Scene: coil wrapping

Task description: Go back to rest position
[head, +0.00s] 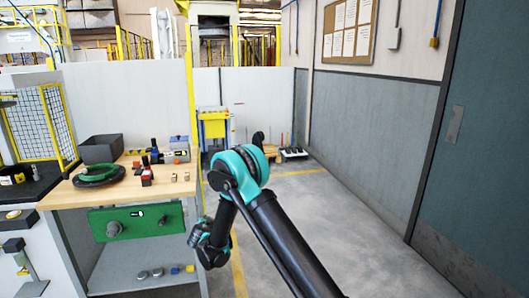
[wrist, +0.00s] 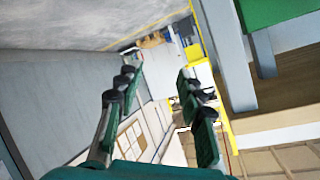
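My gripper (wrist: 160,92) shows in the wrist view with its two fingers well apart and nothing between them. In the head view my arm reaches forward over the floor to the right of the workbench, bent downward at its teal joint. The gripper end (head: 208,245) hangs low beside the bench's right side, small and partly turned away. In the wrist view the room appears turned on its side, with the bench edge at the right.
The wooden workbench (head: 75,193) holds a black-and-green ring (head: 99,174), a dark bin (head: 101,149) and small tools. A green panel (head: 137,221) hangs beneath. A yellow stand (head: 214,125) is behind. The grey floor (head: 340,230) at right is clear up to the wall and teal door (head: 480,150).

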